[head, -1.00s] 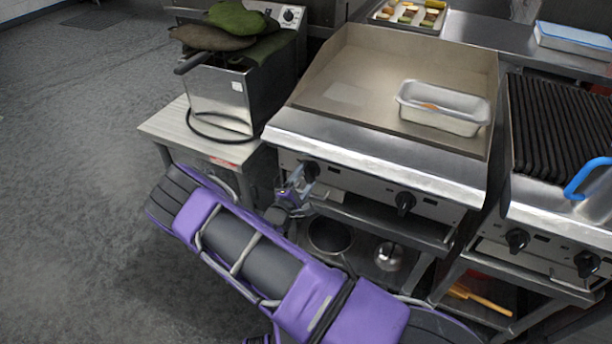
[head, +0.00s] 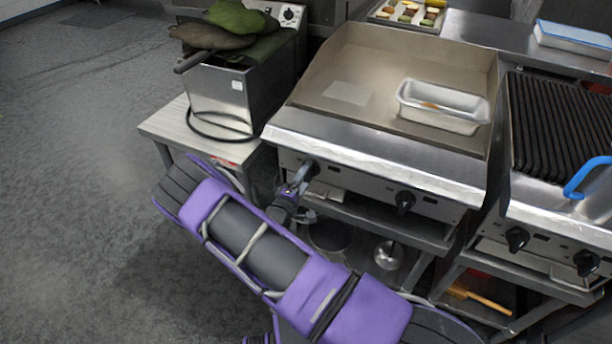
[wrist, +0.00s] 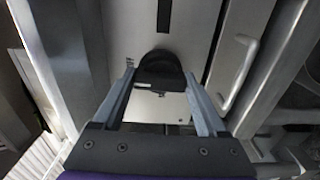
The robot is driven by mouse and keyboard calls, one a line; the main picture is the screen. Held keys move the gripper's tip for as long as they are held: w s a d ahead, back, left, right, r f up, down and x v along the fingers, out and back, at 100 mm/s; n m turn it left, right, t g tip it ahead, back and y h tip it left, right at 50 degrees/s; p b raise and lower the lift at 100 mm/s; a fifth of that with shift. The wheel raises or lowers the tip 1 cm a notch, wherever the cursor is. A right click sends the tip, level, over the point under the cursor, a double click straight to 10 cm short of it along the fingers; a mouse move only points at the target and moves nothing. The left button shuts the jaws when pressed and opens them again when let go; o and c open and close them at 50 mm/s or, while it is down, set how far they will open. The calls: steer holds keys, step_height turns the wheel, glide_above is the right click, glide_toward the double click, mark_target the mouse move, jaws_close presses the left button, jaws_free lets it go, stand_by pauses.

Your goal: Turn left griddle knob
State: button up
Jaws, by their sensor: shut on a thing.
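The griddle (head: 380,90) is a steel unit with a flat plate and a front panel. Its left knob (head: 312,166) is black and partly hidden by my gripper (head: 305,178) in the head view. In the wrist view the black knob (wrist: 160,72) sits between the two fingertips of my gripper (wrist: 159,76), which is shut on it. The finger contact is hard to make out in the head view. The right griddle knob (head: 405,201) is black and apart from my gripper.
A metal pan (head: 443,106) stands on the griddle plate. A fryer (head: 220,100) with green cloth-like items on top stands left on a low table (head: 165,125). A ridged grill (head: 560,130) is at right. A shelf below holds pots (head: 388,254). The floor at left is clear.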

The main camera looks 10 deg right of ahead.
steer(key=o, duration=1.3)
steer(key=shift+s+a, duration=0.1)
steer(key=shift+s, duration=0.05)
steer(key=v, duration=1.7)
